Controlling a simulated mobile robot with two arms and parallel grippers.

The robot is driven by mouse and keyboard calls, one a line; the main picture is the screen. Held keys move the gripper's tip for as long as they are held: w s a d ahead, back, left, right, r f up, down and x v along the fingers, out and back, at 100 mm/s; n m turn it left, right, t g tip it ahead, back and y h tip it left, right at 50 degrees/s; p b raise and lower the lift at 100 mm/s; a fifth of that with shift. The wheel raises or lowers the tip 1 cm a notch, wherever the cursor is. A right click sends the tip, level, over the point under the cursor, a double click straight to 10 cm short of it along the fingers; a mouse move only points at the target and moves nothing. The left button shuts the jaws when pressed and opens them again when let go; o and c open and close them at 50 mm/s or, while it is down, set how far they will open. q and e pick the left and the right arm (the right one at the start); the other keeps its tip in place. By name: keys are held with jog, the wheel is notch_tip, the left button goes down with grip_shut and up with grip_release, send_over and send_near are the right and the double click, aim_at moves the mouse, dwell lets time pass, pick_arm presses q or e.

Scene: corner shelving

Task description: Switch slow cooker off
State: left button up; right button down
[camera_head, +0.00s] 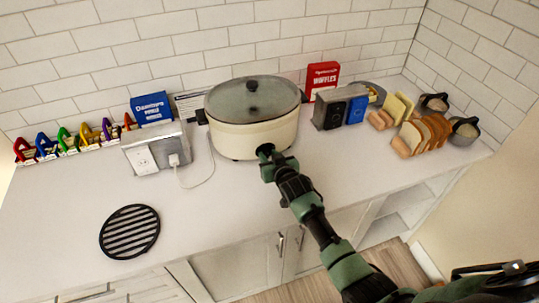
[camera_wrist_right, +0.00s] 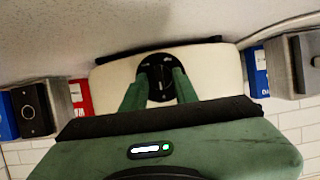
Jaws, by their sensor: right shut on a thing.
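The slow cooker (camera_head: 250,133) is a cream oval pot with a grey lid (camera_head: 252,98) and stands on the counter against the tiled wall. My right gripper (camera_head: 268,152) reaches its lower front and hides the control dial in the head view. In the right wrist view, the cream cooker body (camera_wrist_right: 215,72) fills the middle, with a round black dial (camera_wrist_right: 158,66) on it. The two green fingers (camera_wrist_right: 160,92) are shut on the dial, one on each side. The dial's setting is too small to read. My left gripper is not in view.
A power outlet box (camera_head: 146,155) with a plugged cord stands left of the cooker. A round black trivet (camera_head: 130,231) lies at the front left. The counter between trivet and cooker is clear.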

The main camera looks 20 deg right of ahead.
dwell(0.4)
jog(key=c, duration=1.1)
grip_release()
jog(key=shift+b+v, duration=0.5)
jog(key=shift+v, duration=3.45)
jog(key=shift+f, duration=0.1)
